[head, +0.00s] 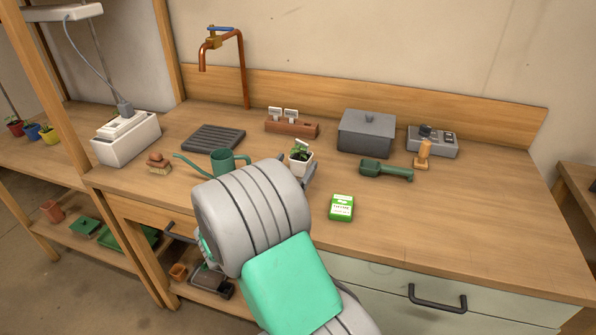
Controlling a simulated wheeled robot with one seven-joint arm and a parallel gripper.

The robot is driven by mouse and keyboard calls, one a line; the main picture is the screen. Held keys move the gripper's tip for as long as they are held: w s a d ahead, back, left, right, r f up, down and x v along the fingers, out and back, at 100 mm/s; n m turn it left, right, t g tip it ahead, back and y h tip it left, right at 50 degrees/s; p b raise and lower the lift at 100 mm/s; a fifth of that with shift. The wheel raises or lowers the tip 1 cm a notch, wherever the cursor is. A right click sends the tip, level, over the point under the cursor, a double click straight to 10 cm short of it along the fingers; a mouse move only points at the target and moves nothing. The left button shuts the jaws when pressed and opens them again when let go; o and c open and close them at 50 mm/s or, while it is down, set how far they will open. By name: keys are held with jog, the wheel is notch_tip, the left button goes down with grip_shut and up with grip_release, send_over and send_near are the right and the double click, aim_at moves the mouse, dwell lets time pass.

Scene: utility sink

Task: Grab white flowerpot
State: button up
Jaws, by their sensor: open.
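The white flowerpot (301,164) stands upright on the wooden counter with a small green plant in it, near the middle of the head view. My arm comes in from the bottom, and its thick grey wrist hides much of my gripper (300,174). A dark grey finger shows just right of the pot, and a smaller part shows at its lower left. My gripper is open and close to the pot. I cannot tell whether the fingers touch the pot or stand on both sides of it.
A green watering can (229,162) stands close left of the pot. A green-and-white packet (341,207) lies to the front right, and a green handled tool (386,170) lies to the right. A grey lidded box (366,132) stands behind. The right front of the counter is clear.

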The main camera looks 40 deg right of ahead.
aim_at(302, 154)
jog(key=x, duration=0.7)
jog(key=shift+d+f, duration=0.1)
jog(key=shift+d, duration=0.1)
jog(key=shift+c, duration=0.5)
jog(key=c, duration=1.4)
